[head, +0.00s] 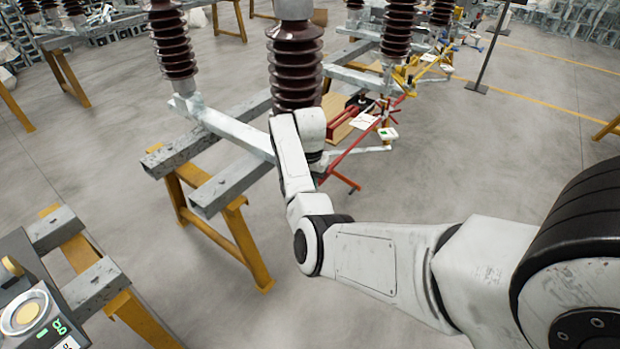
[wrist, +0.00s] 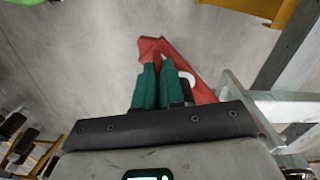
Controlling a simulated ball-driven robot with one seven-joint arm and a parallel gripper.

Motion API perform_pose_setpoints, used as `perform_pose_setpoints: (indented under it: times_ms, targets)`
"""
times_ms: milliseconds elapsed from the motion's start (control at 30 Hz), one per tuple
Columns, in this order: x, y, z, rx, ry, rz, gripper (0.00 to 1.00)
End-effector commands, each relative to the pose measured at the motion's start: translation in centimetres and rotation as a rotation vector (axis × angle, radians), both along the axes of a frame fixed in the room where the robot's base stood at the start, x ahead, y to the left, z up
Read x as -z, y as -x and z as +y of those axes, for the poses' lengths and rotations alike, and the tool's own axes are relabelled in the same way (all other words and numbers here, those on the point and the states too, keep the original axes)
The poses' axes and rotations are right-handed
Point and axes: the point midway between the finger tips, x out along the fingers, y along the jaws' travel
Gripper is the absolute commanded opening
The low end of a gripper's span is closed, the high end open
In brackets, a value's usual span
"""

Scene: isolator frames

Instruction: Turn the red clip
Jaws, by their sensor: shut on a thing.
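In the wrist view, the red clip (wrist: 203,92) is a flat red piece beyond and to the right of my gripper (wrist: 158,64). The fingers hide some of the clip. In the head view, my arm covers the gripper. Red bars (head: 352,150) show just right of my forearm, but I cannot tell which part of them is the clip.
Brown ribbed insulators (head: 295,65) stand on grey beams (head: 228,188) over yellow trestles (head: 232,238), close to my arm. A pale metal bar (wrist: 280,108) lies right of the fingers. A device with a round dial (head: 24,316) is at lower left.

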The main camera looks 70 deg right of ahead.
Motion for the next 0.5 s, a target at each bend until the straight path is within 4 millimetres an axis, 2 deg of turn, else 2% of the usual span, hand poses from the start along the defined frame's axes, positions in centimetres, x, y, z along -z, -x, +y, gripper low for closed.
perform_pose_setpoints:
  times_ms: [500]
  targets:
    - [-0.21,0.0,-0.03,-0.427,0.0,-0.001,0.0]
